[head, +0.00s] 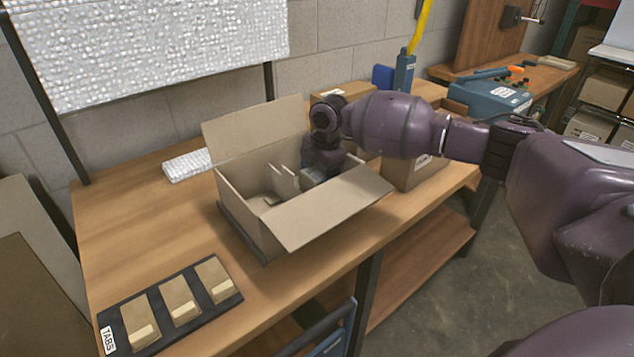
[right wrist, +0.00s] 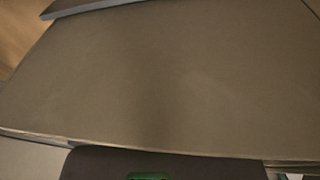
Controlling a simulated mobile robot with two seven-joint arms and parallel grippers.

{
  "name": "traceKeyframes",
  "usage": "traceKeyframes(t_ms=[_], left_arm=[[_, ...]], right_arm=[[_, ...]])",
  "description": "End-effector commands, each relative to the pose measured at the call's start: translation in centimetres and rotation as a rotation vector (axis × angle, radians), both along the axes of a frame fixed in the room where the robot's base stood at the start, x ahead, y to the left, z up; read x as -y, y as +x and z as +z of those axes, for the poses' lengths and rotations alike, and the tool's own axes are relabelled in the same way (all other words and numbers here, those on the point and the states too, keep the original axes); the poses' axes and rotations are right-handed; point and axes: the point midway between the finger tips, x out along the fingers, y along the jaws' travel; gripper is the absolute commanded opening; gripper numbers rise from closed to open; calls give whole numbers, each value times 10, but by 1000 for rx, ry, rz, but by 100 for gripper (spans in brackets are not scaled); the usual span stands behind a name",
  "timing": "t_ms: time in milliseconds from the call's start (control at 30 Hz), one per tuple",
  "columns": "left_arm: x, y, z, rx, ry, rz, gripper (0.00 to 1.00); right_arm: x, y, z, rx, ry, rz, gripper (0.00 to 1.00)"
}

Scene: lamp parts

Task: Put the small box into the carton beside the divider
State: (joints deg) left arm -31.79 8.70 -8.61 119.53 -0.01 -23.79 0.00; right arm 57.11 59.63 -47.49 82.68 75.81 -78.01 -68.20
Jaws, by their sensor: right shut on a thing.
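The open carton (head: 242,212) stands on the workbench with its flaps folded outward. The cardboard divider (head: 284,178) stands inside it, left of my right gripper. My right gripper (head: 313,178) points down into the right part of the carton, below the rim. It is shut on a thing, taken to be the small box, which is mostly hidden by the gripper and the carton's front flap. In the right wrist view a plain brown cardboard surface (right wrist: 165,80) fills most of the picture; I cannot tell whether it is the box or the carton. My left gripper is out of view.
A black tray labelled TABS (head: 196,325) holds three tan pieces at the bench's front left. A bubble-wrapped item (head: 187,164) lies left of the carton. Another cardboard box (head: 408,172) stands close on the right. The bench (head: 140,230) is clear between carton and tray.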

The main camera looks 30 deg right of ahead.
Motion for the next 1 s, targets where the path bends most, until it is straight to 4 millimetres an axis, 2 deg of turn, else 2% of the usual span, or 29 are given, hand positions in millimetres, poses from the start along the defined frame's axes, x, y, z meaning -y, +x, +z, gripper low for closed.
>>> traceKeyframes(t_ms=[33, 133, 533, 567, 700, 1000], left_arm=[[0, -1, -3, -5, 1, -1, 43], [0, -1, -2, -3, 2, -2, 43], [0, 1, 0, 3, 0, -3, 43], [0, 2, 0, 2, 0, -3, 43], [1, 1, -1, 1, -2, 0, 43], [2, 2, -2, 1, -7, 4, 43]], right_arm=[[0, -1, -12, -6, -1, 1, 43], [0, 0, -22, -3, 0, 0, 43], [0, 0, -25, -1, 1, 1, 43], [0, 0, -24, -1, 1, 1, 77], [0, 0, -24, -1, 1, 1, 98], [0, 0, -23, 0, 0, 1, 98]])
